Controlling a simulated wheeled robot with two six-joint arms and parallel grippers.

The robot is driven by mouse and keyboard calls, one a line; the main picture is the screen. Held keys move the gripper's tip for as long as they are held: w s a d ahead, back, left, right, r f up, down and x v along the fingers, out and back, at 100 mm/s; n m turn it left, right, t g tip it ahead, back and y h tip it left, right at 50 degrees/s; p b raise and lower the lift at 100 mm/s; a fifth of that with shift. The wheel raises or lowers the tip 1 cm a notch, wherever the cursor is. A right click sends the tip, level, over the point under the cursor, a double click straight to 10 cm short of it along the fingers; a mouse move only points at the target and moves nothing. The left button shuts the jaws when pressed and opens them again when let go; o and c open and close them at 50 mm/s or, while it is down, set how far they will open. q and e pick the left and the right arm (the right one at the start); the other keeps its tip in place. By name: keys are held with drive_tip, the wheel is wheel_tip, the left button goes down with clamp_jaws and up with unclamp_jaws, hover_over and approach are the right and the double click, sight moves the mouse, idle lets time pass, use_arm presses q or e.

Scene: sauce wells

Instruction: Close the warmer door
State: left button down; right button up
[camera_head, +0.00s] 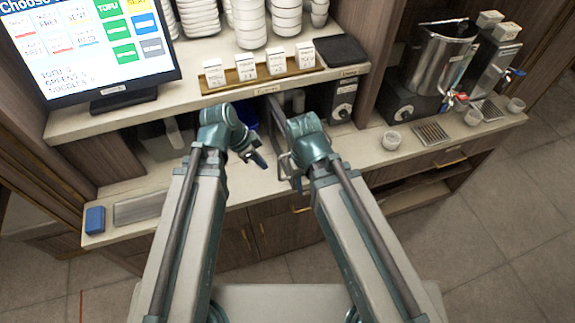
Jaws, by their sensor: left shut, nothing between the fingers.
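The warmer (343,103) sits under the counter shelf, with a control panel and knobs on its right side. Its door (279,118) stands open, seen nearly edge-on as a dark panel swung out toward me. A grey handle (284,166) shows at the door's near end, partly covered by my right arm. My left gripper (259,159) is shut and empty, just left of the door and handle, apparently apart from them. My right arm's wrist is over the right side of the door; its fingers are hidden.
A screen (90,45) stands at the left. Stacked white bowls (250,25) and a wooden tray of labelled cards (260,78) are on the upper shelf. A blue block (95,219) lies at the left counter end. A metal pot (440,60) and small cups (391,140) are at the right.

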use_arm(q)
drive_tip(key=w+d+f+b, duration=0.3)
drive_tip(key=d+f+b, duration=0.4)
drive_tip(key=f+b, duration=0.2)
drive_tip(key=shift+f, duration=0.15)
idle(0.4)
drive_tip(key=shift+d, duration=0.15)
